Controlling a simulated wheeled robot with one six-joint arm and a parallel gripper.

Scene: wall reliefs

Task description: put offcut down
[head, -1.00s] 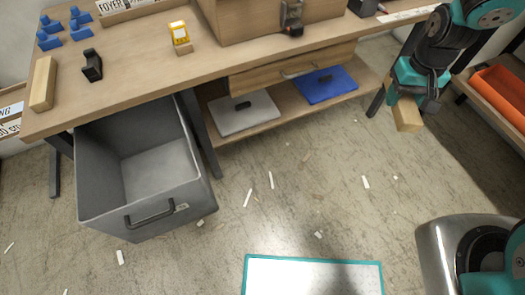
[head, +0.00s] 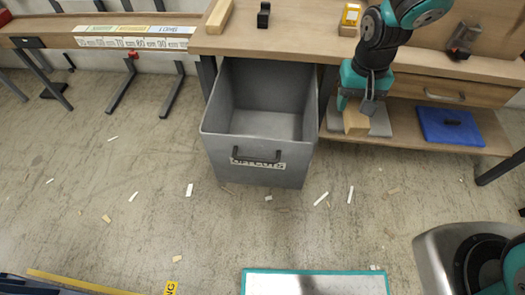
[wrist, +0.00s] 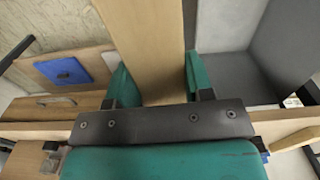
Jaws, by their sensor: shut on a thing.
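The offcut (head: 356,121) is a short block of pale wood. My gripper (head: 357,103) is shut on it and holds it in the air, in front of the workbench's lower shelf and to the right of the grey bin. In the wrist view the offcut (wrist: 148,45) stands out between the two teal fingers (wrist: 152,80). The grey open-topped bin (head: 260,165) has a black handle and a label on its front, and its visible inside looks empty. Part of the bin also shows at the right in the wrist view (wrist: 225,70).
The workbench (head: 290,40) runs behind the bin, with a drawer (head: 440,92) and a lower shelf holding a blue board (head: 448,126). A teal-edged white panel (head: 315,283) lies at the bottom. Scraps litter the otherwise open floor at left.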

